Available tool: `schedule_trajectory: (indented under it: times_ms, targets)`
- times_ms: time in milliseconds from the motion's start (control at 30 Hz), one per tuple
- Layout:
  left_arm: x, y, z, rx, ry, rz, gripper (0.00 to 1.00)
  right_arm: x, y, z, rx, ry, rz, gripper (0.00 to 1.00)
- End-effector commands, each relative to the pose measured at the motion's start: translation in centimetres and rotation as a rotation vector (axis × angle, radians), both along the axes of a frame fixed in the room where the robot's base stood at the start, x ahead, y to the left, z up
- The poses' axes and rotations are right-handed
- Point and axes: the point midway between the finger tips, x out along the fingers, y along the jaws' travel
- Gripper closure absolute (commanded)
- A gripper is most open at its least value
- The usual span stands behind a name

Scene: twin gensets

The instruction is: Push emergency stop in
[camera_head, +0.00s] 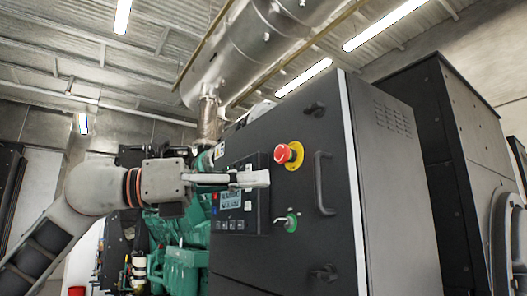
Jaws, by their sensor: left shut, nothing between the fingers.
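The emergency stop is a red mushroom button (283,153) on a yellow ring (296,156), on the dark front of the control cabinet (262,259). My left gripper (268,178) comes in from the left, level with the panel, its fingers shut with nothing between them. Its tips appear just below and left of the red button in the picture. I see a gap between them and the button; whether they touch the cabinet face I cannot tell. My right gripper is not in view.
A control panel with a small screen (231,200) is partly behind my left fingers. A green-ringed key switch (291,222) and a dark door handle (324,184) are near the button. A green engine (180,268) stands behind at left. A large exhaust pipe (250,50) runs overhead.

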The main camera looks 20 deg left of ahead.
Motion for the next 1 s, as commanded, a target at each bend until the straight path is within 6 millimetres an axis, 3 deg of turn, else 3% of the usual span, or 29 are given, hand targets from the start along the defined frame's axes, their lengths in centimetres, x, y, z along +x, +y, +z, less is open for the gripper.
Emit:
schedule_trajectory:
  times_ms: [33,200,400,600,1000]
  targets:
    - [-0.5,1.3,1.4,0.027,-0.016,0.044,1.00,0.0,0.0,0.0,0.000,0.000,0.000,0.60]
    - [-1.9,5.4,4.2,0.098,-0.027,0.179,1.00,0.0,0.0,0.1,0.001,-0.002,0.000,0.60]
    - [-3.3,8.9,6.2,0.129,-0.021,0.284,1.00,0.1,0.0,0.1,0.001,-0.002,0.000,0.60]
    - [-3.7,10.0,6.8,0.135,-0.016,0.316,1.00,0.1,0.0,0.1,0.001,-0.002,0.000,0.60]
    - [-3.4,9.6,6.7,0.135,-0.014,0.314,1.00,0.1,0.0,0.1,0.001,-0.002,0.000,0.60]
